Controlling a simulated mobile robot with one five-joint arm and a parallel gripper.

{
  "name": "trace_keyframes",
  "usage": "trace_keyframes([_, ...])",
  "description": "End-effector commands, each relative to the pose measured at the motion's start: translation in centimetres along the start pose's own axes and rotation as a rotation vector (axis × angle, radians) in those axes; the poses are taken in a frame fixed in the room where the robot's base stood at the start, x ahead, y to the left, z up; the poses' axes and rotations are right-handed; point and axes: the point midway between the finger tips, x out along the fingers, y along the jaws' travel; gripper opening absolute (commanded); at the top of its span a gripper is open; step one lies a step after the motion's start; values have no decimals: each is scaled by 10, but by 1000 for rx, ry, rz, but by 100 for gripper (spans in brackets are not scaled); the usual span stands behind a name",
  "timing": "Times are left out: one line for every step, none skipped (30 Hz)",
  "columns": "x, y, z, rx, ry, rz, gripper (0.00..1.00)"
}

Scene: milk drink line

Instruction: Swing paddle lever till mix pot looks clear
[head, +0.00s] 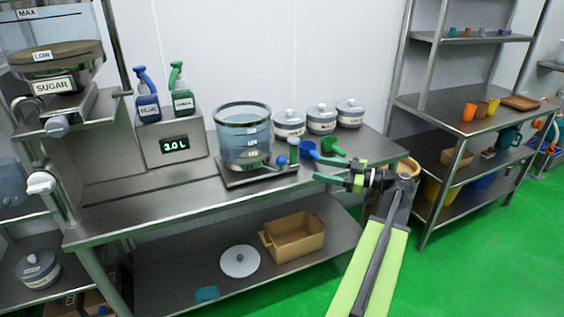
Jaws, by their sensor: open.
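The mix pot (236,140) is a clear cylinder with a dark rim and white level labels, standing on a dark base plate on the steel counter. Its contents look pale blue and see-through in the upper part; the lower part is too small to judge. A thin lever with a blue ball knob (281,161) sits low at the pot's right side, beside a small green-topped post (293,150). My gripper (321,169) is open and empty, to the right of the knob and apart from it, over the counter's front right part.
Blue and green scoops (333,147) lie close behind my gripper. Lidded grey pots (321,119) line the wall. Two spray bottles (183,99) and a "3.0 L" display (174,145) stand left. A tan bin (293,237) is on the lower shelf.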

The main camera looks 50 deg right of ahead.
Motion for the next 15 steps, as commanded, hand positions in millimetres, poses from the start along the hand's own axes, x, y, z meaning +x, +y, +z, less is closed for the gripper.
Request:
trace_keyframes([15,-2,0,0,1,-7,55])
trace_keyframes([24,-3,0,1,1,-7,55])
trace_keyframes([35,-3,0,1,1,-9,55])
trace_keyframes([43,-3,0,1,1,-10,55])
trace_keyframes([51,-4,0,1,1,-10,55])
trace_keyframes([62,-4,0,1,1,-11,55])
trace_keyframes([70,-4,0,1,1,-11,55])
trace_keyframes([78,-4,0,1,2,-13,55])
trace_keyframes([88,-4,0,1,1,-12,55])
trace_keyframes([96,-5,0,2,2,-13,55])
trace_keyframes([102,-4,0,2,1,-13,55])
trace_keyframes([111,-4,0,2,1,-13,55])
trace_keyframes([117,-5,0,2,2,-13,55])
trace_keyframes([122,-4,0,2,1,-12,55])
trace_keyframes([128,-4,0,2,1,-13,55])
